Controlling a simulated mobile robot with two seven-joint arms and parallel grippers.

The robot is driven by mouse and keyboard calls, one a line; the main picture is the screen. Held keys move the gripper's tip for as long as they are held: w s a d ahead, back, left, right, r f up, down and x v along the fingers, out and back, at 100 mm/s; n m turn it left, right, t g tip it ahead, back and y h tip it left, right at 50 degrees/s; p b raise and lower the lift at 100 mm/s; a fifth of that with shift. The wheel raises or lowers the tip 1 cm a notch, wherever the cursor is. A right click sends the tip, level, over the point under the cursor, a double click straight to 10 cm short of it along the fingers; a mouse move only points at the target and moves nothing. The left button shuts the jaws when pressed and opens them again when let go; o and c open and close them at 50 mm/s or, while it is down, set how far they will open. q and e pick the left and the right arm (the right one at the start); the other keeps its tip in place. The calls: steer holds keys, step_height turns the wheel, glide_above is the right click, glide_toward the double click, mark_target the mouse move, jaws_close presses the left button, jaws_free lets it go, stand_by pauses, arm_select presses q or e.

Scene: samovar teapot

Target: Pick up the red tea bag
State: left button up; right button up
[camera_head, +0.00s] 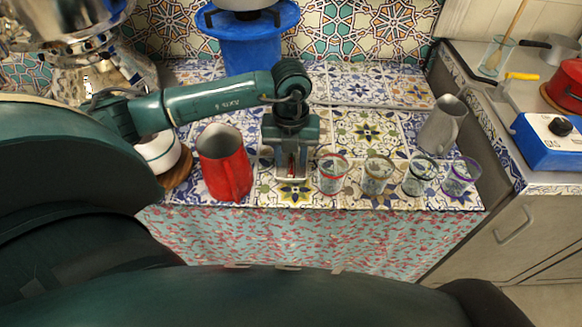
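My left gripper (291,177) points down over the tiled counter, between a red pitcher and a row of glasses. Its two fingers look apart, and a small reddish patch shows between them. I cannot tell whether that patch is the red tea bag or part of the counter behind. I cannot make out the red tea bag clearly anywhere else; the gripper may hide it. My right gripper is not in view.
The red pitcher (224,165) stands left of the gripper. Glasses with red (332,174), brown (375,176), green (419,177) and purple (461,178) rims stand to the right, near the counter's front edge. A grey pitcher (442,125) stands behind them.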

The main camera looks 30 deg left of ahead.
arm_select(q)
steer(key=shift+f, duration=0.6)
jaws_close()
